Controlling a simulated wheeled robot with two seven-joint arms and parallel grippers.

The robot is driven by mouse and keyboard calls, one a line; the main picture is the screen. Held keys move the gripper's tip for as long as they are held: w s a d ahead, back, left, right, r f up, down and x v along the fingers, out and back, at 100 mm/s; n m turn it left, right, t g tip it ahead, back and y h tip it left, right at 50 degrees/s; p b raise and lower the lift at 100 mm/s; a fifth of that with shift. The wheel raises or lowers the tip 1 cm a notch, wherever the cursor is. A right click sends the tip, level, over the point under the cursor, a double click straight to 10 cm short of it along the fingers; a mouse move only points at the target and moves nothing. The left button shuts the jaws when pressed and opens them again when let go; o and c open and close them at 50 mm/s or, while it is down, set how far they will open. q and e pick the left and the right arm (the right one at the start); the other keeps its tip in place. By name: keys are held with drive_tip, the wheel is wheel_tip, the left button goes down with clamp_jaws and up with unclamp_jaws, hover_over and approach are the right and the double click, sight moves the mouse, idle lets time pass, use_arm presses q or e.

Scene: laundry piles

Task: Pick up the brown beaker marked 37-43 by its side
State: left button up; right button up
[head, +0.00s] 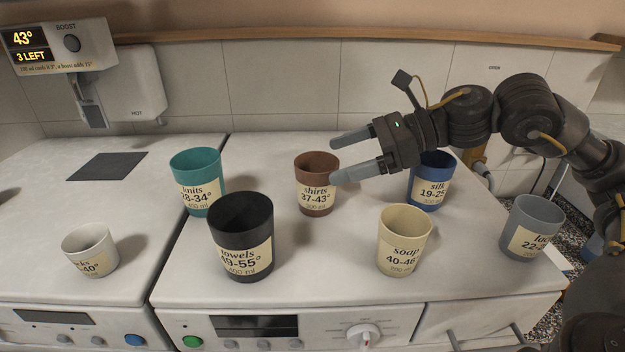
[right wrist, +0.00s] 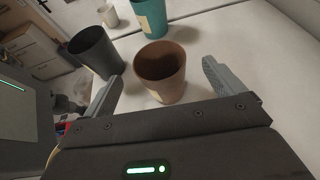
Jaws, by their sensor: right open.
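The brown beaker (head: 316,170) stands upright on the white machine top, with a cream label reading "shirts 37-43°". My right gripper (head: 334,160) comes in from the right and is open, its two fingers pointing left toward the beaker's right side. In the head view the nearer fingertip overlaps the beaker's right edge. In the right wrist view the brown beaker (right wrist: 162,72) stands ahead between the two spread fingers, with space beside each finger. The gripper (right wrist: 160,85) holds nothing. My left gripper is not in view.
A teal beaker (head: 195,163) and a black beaker (head: 241,215) stand left of the brown one. A cream beaker (head: 404,225) is in front, a blue beaker (head: 438,165) stands under my right wrist, and a grey beaker (head: 532,215) is at right. A white beaker (head: 90,235) stands far left.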

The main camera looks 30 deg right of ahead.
sight(317, 167)
drive_tip(key=p+x, duration=0.3)
drive_tip(key=x, duration=0.2)
drive_tip(key=shift+w+a+f, duration=0.1)
drive_tip(key=shift+a+f, duration=0.1)
drive_tip(key=shift+a, duration=0.05)
drive_tip(key=shift+d, duration=0.1)
drive_tip(key=shift+c, duration=0.5)
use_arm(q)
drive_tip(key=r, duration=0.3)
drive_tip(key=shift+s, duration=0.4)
use_arm(e)
drive_tip(key=c, duration=1)
